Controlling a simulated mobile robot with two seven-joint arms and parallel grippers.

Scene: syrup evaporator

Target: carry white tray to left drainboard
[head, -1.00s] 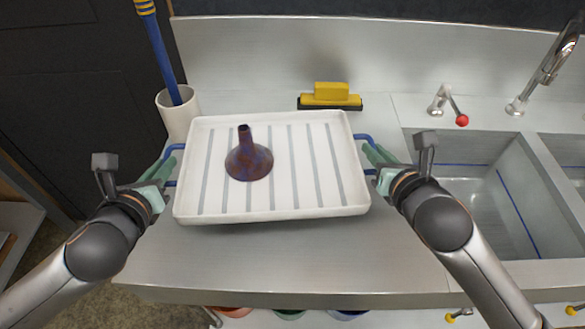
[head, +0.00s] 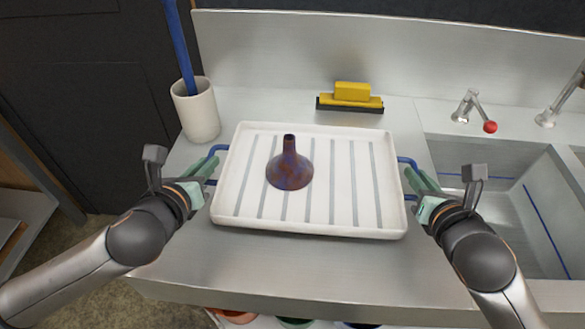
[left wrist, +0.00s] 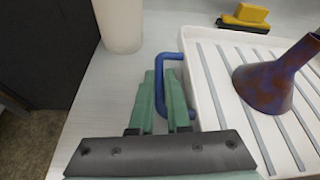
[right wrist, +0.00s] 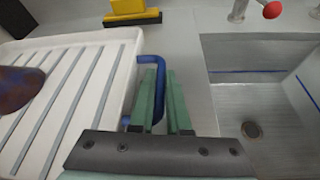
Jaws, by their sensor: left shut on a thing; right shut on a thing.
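The white tray (head: 335,225) with grey ribs and a blue handle at each end is over the steel drainboard (head: 270,268) left of the sink. A dark red and blue funnel (head: 290,172) stands spout up on the tray, left of its middle. My left gripper (head: 208,176) is shut on the left blue handle (left wrist: 170,70). My right gripper (head: 412,182) is shut on the right blue handle (right wrist: 128,75). The tray looks about level. Whether its underside touches the drainboard is hidden.
A white cup (head: 197,112) with a blue-handled brush stands just behind the tray's left corner. A yellow and black squeegee (head: 350,98) lies behind the tray. The sink basin (head: 500,215) and a red-tipped tap (head: 488,126) are at right. The drainboard in front of the tray is bare.

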